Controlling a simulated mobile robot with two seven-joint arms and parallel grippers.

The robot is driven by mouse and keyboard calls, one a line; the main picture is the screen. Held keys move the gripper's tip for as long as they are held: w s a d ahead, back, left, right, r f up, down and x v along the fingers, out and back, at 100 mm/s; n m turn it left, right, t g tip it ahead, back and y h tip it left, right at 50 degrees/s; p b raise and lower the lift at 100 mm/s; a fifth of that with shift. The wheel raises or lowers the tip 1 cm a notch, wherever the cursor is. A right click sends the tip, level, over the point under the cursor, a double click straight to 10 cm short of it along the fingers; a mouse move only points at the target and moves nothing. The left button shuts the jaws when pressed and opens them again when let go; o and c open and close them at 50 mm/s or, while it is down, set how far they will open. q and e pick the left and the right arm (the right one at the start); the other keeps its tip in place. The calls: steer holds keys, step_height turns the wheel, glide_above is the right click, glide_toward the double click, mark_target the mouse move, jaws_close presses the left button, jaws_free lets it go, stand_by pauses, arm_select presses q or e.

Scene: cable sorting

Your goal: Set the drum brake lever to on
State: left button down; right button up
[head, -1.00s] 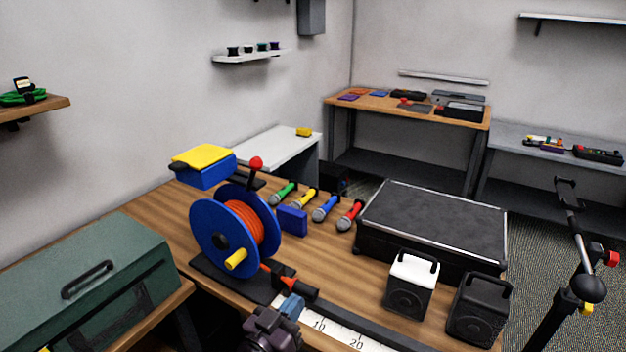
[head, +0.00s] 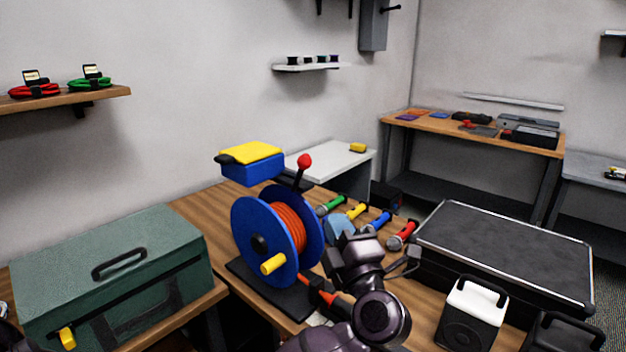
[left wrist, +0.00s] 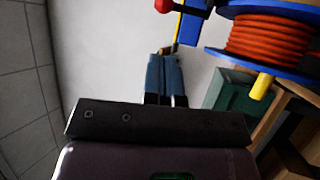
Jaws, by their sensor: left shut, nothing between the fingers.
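The cable drum (head: 242,235) has blue flanges, an orange cable (head: 291,230) and a yellow crank handle (head: 273,264). It stands on a black base on the wooden bench. The brake lever (head: 304,161), with a red ball knob on a dark stem, stands upright at the drum's top. Its lower end is hidden. My left gripper (head: 340,229) is shut and empty, to the right of the drum and lower in the picture than the knob. In the left wrist view the blue fingers (left wrist: 165,78) are together, apart from the red knob (left wrist: 163,5). My right gripper is not seen.
Several coloured microphones (head: 377,222) lie behind my left gripper. A blue box with yellow top (head: 252,160) is behind the drum. A green case (head: 110,270) sits at left.

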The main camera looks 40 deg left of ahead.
mark_target(306, 167)
arm_select(q)
steer(key=shift+g, duration=0.3)
steer(key=x, duration=1.3)
steer(key=shift+w+a+f, duration=0.1)
steer(key=shift+a+f, duration=0.1)
steer(key=shift+w+a+r, duration=0.2)
steer(key=shift+a, duration=0.1)
